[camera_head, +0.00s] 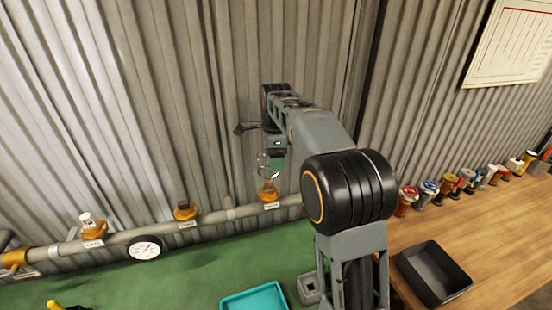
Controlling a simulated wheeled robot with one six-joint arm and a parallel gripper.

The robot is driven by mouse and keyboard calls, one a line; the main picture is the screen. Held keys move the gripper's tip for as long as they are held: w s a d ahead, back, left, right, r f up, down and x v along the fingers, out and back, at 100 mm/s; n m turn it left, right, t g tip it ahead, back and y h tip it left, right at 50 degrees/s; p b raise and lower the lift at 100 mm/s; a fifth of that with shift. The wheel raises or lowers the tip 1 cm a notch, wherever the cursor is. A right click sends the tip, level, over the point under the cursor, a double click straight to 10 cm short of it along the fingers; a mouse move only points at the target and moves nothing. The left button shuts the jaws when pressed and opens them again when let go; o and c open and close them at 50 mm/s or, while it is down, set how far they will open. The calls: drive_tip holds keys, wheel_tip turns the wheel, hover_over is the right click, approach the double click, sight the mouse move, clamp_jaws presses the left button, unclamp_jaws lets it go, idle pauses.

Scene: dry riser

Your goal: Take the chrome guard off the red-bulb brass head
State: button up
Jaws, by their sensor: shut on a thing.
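The brass head (268,192) sits upright on the grey pipe, just left of my arm, with a small white label below it. A thin, shiny wire guard, the chrome guard (263,166), stands directly above and around its top. My gripper (276,160) points down from above and is shut on the guard at its upper right side. The fingertips are small and partly hidden, and the red bulb cannot be made out. I cannot tell whether the guard still touches the head.
Two other heads, one brown-topped (184,208) and one white-topped (91,224), stand along the pipe (205,218). A gauge (145,248) hangs below it. A teal tray (254,300) lies on the green surface. A black bin (433,272) and several fittings occupy the wooden bench.

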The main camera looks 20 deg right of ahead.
drive_tip(key=shift+r, duration=0.1)
drive_tip(key=shift+r, duration=1.9)
